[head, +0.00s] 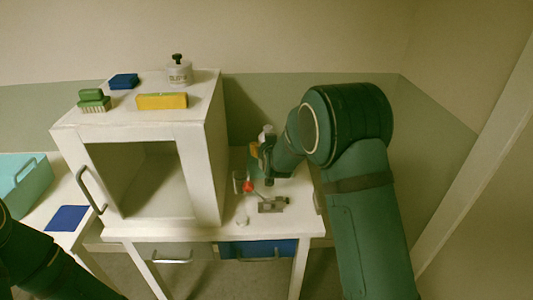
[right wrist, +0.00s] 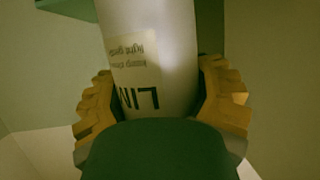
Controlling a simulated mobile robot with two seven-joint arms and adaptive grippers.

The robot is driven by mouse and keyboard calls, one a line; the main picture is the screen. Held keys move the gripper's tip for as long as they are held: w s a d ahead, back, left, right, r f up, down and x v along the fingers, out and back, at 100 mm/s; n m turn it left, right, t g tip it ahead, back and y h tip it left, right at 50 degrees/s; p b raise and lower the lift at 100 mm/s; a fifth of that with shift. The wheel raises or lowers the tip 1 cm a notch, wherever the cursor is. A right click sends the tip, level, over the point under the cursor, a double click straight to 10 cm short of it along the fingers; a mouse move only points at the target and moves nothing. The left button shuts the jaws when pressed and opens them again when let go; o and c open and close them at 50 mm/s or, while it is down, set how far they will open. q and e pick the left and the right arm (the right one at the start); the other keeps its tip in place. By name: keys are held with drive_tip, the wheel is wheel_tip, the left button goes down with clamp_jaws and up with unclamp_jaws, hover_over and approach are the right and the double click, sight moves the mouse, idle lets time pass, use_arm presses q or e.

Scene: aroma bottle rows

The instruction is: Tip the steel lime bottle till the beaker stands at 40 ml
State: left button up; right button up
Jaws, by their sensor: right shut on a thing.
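My right gripper (right wrist: 165,105) is shut on the steel lime bottle (right wrist: 177,45), with its yellow fingers on both sides. The bottle's label reads "LIM", upside down in the right wrist view. In the head view my right gripper (head: 257,152) is over the right part of the worktop, and a pale end of the bottle (head: 267,130) shows above it. A small clear vessel, seemingly the beaker (head: 238,182), stands just below and left of the gripper; its level cannot be read. My left arm shows at the lower left, but its gripper is out of view.
A red item (head: 248,187) and a small grey metal device (head: 271,205) are close to the vessel. A small white piece (head: 242,217) lies near the front edge.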

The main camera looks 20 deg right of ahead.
drive_tip(key=shift+w+d+r, duration=0.1)
drive_tip(key=shift+w, duration=0.2)
drive_tip(key=shift+s+r, duration=0.1)
drive_tip(key=shift+s, duration=0.05)
drive_tip(key=shift+a+r+n+h+p, duration=0.2)
drive_tip(key=shift+n+h+p, duration=0.35)
drive_tip(key=shift+p, duration=0.85)
idle(0.4)
drive_tip(key=shift+a+r+n+t+h+p, duration=0.1)
drive_tip(key=shift+a+n+t+h+p, duration=0.2)
drive_tip(key=shift+n+p, duration=0.6)
idle(0.5)
drive_tip(key=shift+a+n+h+p, duration=0.15)
drive_tip(key=shift+n+h+p, duration=0.2)
drive_tip(key=shift+n+p, duration=0.2)
drive_tip(key=shift+a+n+t+h+p, duration=0.3)
drive_tip(key=shift+n+h+p, duration=0.1)
drive_tip(key=shift+n, duration=0.3)
